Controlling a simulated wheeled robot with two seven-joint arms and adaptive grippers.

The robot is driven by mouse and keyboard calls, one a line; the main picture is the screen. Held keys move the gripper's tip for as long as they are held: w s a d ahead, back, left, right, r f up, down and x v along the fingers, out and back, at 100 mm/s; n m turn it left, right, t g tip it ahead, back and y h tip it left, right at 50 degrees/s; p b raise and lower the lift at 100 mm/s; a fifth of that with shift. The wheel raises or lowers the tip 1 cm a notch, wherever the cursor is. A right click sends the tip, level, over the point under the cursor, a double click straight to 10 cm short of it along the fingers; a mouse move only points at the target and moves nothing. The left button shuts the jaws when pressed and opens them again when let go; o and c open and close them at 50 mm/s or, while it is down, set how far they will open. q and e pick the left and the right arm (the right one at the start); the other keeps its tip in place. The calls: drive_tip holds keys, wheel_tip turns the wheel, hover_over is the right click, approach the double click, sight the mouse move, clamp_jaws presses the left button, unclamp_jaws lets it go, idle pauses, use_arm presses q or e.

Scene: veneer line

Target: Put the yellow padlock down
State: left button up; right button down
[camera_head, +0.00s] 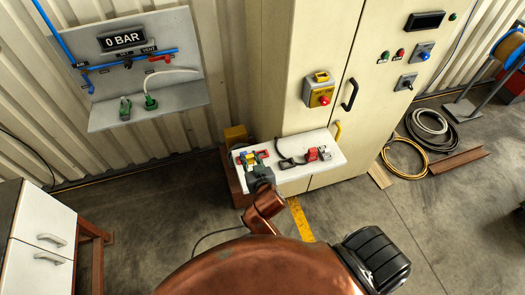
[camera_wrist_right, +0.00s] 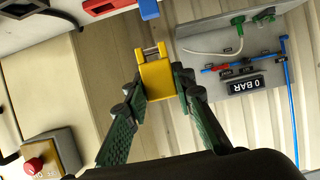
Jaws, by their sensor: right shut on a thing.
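The yellow padlock (camera_wrist_right: 157,82) is between the two fingers of my right gripper (camera_wrist_right: 158,98) in the right wrist view, with its metal shackle pointing away from the palm. In the head view my right gripper (camera_head: 259,170) is over the left end of the white shelf (camera_head: 296,177), and a bit of the yellow padlock (camera_head: 263,154) shows beyond it. The gripper is shut on the padlock. I cannot tell whether the padlock touches the shelf. My left gripper is not in view.
Red padlocks (camera_head: 312,154) and a dark hasp (camera_head: 289,162) lie right of the gripper. A blue item (camera_wrist_right: 148,8) and a red item (camera_wrist_right: 103,5) are close beyond the padlock. The cabinet (camera_head: 310,60) rises behind the shelf. The shelf's front middle is bare.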

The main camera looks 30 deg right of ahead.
drive_tip(key=shift+w+d+f, duration=0.1)
drive_tip(key=shift+w+d, duration=0.15)
drive_tip(key=shift+w, duration=0.05)
drive_tip(key=w+d+f, duration=0.2)
drive_tip(key=d, duration=0.1)
drive_tip(key=w+d+f+p, duration=0.1)
drive_tip(key=w+d+f, duration=0.5)
drive_tip(key=shift+d+f+p, duration=0.15)
drive_tip(key=shift+f+p, duration=0.05)
drive_tip(key=shift+p, duration=0.1)
drive_tip(key=shift+w+d+f, duration=0.25)
drive_tip(key=shift+d+f, duration=0.1)
drive_tip(key=shift+f, duration=0.1)
wheel_tip(320, 180, down, 4)
drive_tip(key=shift+w+d+r, duration=0.1)
drive_tip(key=shift+r, duration=0.15)
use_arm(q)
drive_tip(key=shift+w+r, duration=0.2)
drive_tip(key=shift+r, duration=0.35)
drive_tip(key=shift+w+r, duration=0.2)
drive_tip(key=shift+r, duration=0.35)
